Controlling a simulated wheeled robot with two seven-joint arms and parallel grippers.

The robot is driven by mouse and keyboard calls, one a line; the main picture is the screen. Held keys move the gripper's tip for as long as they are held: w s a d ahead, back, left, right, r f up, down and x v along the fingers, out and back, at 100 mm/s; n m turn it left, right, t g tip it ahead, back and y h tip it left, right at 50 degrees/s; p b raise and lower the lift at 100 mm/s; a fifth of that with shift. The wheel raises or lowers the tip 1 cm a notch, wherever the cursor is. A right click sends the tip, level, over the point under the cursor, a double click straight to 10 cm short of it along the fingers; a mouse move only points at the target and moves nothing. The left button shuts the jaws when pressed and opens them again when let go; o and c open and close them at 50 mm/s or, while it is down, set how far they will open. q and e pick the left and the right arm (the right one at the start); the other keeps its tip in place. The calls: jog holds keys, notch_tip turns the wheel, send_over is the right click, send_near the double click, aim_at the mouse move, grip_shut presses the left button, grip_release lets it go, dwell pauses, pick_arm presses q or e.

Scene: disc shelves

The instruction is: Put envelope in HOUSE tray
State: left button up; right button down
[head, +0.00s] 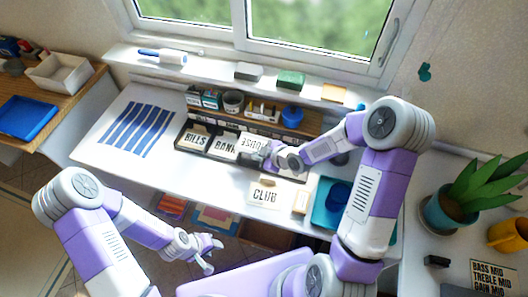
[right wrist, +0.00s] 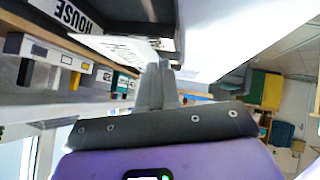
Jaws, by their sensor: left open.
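The HOUSE label (head: 254,144) shows in the dark tray row, right of BANK, and its lettering also shows upside down in the right wrist view (right wrist: 72,17). My right gripper (head: 266,156) is low over the row, just right of the HOUSE lettering. In the right wrist view its fingers (right wrist: 160,70) are close together on a white envelope (right wrist: 120,46) with small print. The fingers and the tray wall hide part of the envelope. My left gripper (head: 210,252) is open and empty, in front of the desk, away from the trays.
BILLS (head: 195,138) and BANK (head: 226,146) stand left of HOUSE. A CLUB card (head: 264,194) lies on the desk, beside a small wooden block (head: 301,201) and a teal tray (head: 325,212). Cups and holders (head: 233,101) stand behind the row. Blue strips (head: 138,129) lie at left.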

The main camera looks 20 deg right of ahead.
jog(key=shift+d+f, duration=0.15)
jog(key=shift+d, duration=0.75)
notch_tip(320, 180, down, 7)
jog(key=b, duration=0.5)
jog(key=shift+r, duration=0.2)
jog(key=shift+f+b, duration=0.35)
jog(key=shift+b, duration=0.2)
jog(key=shift+s+f, duration=0.2)
jog(key=shift+f, duration=0.05)
